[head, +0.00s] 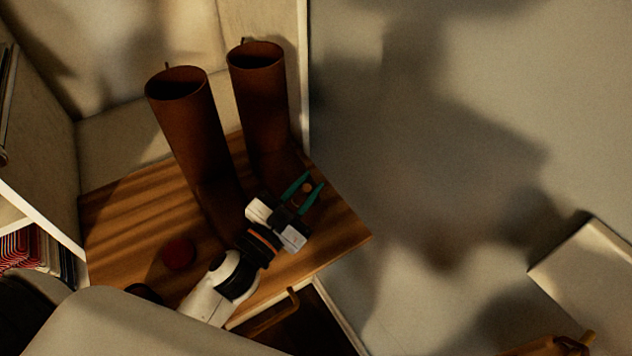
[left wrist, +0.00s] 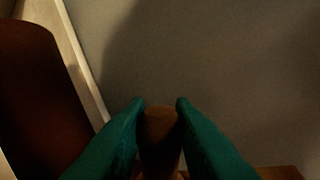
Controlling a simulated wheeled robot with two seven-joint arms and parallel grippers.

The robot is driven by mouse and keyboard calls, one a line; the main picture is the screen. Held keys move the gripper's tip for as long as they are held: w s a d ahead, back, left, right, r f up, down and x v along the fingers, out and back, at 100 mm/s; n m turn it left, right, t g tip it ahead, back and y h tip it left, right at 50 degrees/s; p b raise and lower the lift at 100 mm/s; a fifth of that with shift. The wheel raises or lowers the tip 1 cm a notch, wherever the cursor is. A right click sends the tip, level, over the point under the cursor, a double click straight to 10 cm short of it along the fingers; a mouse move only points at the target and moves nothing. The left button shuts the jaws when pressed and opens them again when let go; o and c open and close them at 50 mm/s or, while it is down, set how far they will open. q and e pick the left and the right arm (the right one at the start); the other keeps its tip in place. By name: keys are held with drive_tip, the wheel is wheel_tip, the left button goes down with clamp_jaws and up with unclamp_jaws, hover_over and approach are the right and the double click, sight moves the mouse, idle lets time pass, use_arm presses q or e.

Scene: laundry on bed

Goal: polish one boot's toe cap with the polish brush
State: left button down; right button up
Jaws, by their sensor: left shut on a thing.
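Two tall brown boots stand upright on a wooden top, a front left boot (head: 190,125) and a back right boot (head: 262,100). The lower front parts are dark, and my left arm partly covers that area, so I cannot make out the toe caps clearly. My left gripper (head: 312,186), with green fingers, is shut on a small brown thing, likely the polish brush (head: 306,188), just right of the boots' feet. In the left wrist view the brown piece (left wrist: 160,125) sits between both fingers, with a boot (left wrist: 40,95) to the left, apart from them. My right gripper is not seen.
A round dark red object (head: 178,254) lies on the wooden top (head: 130,225), left of my left arm. A shelf with colourful folded or stacked items (head: 30,250) stands at the left. The wooden top ends right of my gripper, with open floor beyond.

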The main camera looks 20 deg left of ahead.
use_arm(q)
drive_tip(key=shift+s+a, duration=0.15)
drive_tip(key=shift+w+d+p, duration=0.3)
drive_tip(key=shift+w+d, duration=0.35)
drive_tip(key=shift+w, duration=0.2)
drive_tip(key=shift+w+d+p, duration=0.3)
drive_tip(key=shift+w+d, duration=0.3)
drive_tip(key=shift+w, duration=0.2)
drive_tip(key=shift+s+a+f, duration=0.1)
drive_tip(key=shift+s+a, duration=0.5)
drive_tip(key=shift+s, duration=0.2)
drive_tip(key=shift+s+a, duration=0.6)
drive_tip(key=shift+s, duration=0.2)
drive_tip(key=shift+w+d+p, duration=0.25)
drive_tip(key=shift+w+d, duration=0.35)
drive_tip(key=shift+w, duration=0.2)
drive_tip(key=shift+w+d+p, duration=0.25)
drive_tip(key=shift+w+d, duration=0.35)
drive_tip(key=shift+w, duration=0.15)
drive_tip(key=shift+s+a, duration=0.65)
drive_tip(key=shift+s, duration=0.15)
drive_tip(key=shift+s+a, duration=0.6)
drive_tip(key=shift+s, duration=0.2)
drive_tip(key=shift+p, duration=0.45)
drive_tip(key=shift+w+d, duration=1.3)
drive_tip(key=shift+w, duration=0.3)
drive_tip(key=shift+r, duration=0.2)
